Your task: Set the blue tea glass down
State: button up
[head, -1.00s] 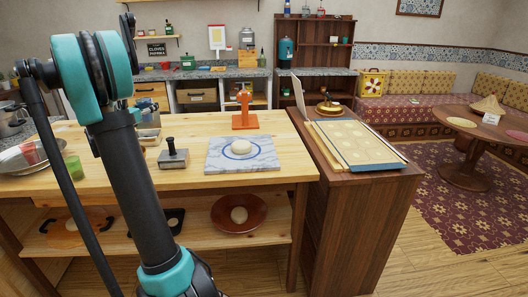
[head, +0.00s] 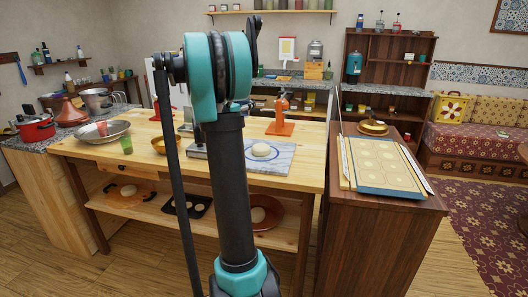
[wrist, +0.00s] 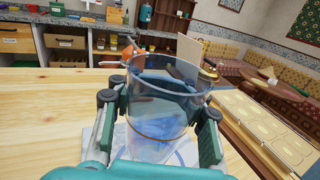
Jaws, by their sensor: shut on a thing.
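The blue tea glass (wrist: 150,88) is clear with a bluish tint and fills the middle of the wrist view, its open rim facing up. My gripper (wrist: 160,108) is shut on it, with one dark green finger on each side. Behind and below the glass are the pale wooden table top (wrist: 45,115) and a marble slab, blurred through the glass. Whether the glass base touches anything is hidden. In the head view my arm hides the gripper and the glass.
A blue-edged board (head: 380,165) lies on the cabinet at right. The table's front strip looks clear.

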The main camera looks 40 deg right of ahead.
notch_tip(320, 180, down, 19)
jog(key=shift+r, duration=0.1)
dwell(0.4)
jog(key=o, duration=1.5)
